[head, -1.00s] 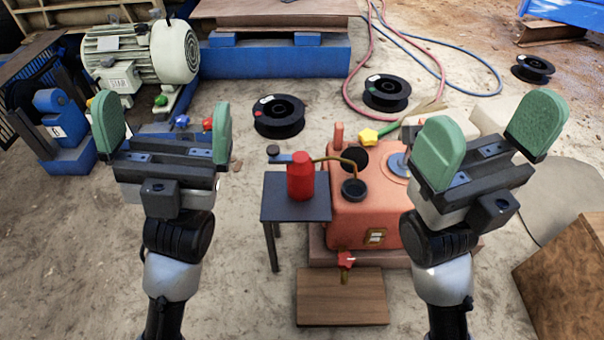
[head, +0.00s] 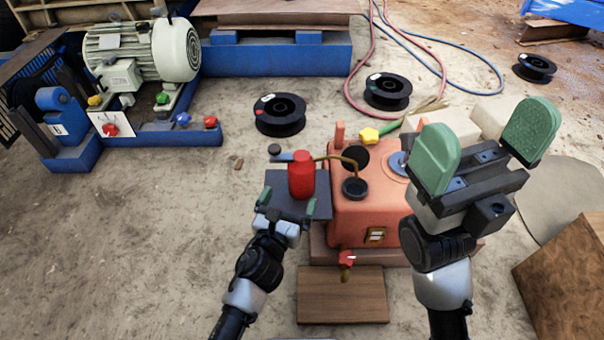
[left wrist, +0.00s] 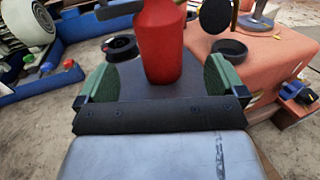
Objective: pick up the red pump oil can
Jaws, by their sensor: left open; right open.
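The red pump oil can (head: 301,176) stands upright on a small dark table (head: 284,182), with a thin brass spout reaching right toward the orange machine. It also shows in the left wrist view (left wrist: 159,45), its top cut off by the frame edge. My left gripper (head: 290,205) is open at the table's near edge. Its green finger pads stand to either side of the can's line in the left wrist view (left wrist: 153,80), and the can is beyond the jaw base, apart from both pads. My right gripper (head: 483,150) is open and empty, raised at the right in front of the orange machine.
The orange machine (head: 350,215) stands directly right of the small table, with a black cup (head: 355,188) on top. A wooden board (head: 343,294) lies in front. Black spools (head: 280,115) lie behind. A motor on a blue frame (head: 160,134) is at left. Bare floor lies to the left.

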